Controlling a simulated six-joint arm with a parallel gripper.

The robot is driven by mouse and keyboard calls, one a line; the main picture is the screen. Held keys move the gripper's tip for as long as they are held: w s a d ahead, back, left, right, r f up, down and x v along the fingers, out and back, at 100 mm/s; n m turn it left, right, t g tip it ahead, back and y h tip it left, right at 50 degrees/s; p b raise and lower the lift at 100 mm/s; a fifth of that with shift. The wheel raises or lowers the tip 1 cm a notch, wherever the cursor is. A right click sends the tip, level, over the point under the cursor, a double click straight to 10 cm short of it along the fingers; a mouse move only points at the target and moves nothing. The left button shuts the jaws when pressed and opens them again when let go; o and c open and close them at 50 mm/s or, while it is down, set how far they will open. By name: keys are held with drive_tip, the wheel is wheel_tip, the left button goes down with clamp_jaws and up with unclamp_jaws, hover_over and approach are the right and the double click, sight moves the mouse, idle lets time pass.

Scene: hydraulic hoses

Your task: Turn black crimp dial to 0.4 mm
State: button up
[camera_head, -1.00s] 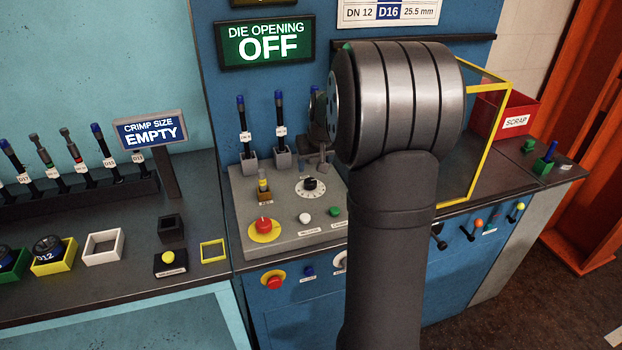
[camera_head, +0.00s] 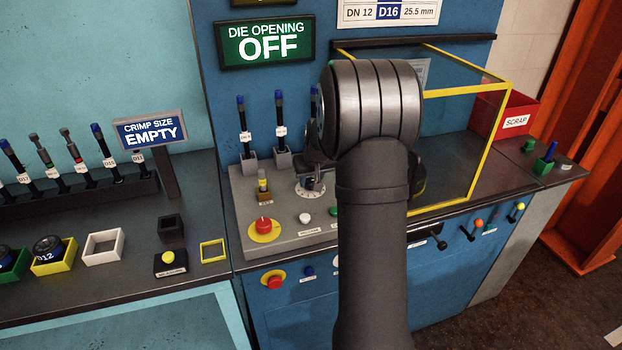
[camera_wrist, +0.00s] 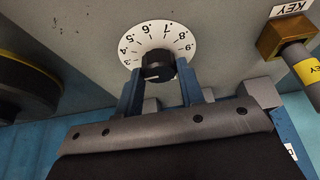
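The black crimp dial (camera_wrist: 158,66) is a round knob on a white numbered scale plate (camera_wrist: 154,36). In the wrist view the knob sits between the two blue fingertips of my gripper (camera_wrist: 160,78). The fingers are apart, and a narrow gap seems to show on each side of the knob. Which number the knob points to is too small to tell. In the head view the scale plate (camera_head: 311,192) shows under my gripper (camera_head: 312,176), which hides most of the knob. The green display (camera_head: 266,43) reads DIE OPENING OFF.
A red button (camera_head: 264,225) on a yellow disc, a white button (camera_head: 305,217) and a yellow-banded key (camera_head: 263,183) stand close to the dial. Blue-topped tools (camera_head: 243,127) stand behind. A yellow-framed clear guard (camera_head: 470,150) is on the right. Another display (camera_head: 150,133) reads CRIMP SIZE EMPTY.

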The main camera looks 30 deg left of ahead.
drive_tip(key=c, duration=0.4)
drive_tip(key=shift+m, duration=0.3)
drive_tip(key=shift+a+m+t+h, duration=0.1)
drive_tip(key=shift+m+t+h, duration=0.3)
drive_tip(key=shift+m, duration=0.9)
drive_tip(key=shift+a+m+t+h, duration=0.1)
drive_tip(key=shift+m+h, duration=0.5)
drive_tip(key=shift+m, duration=0.7)
drive_tip(key=o, duration=1)
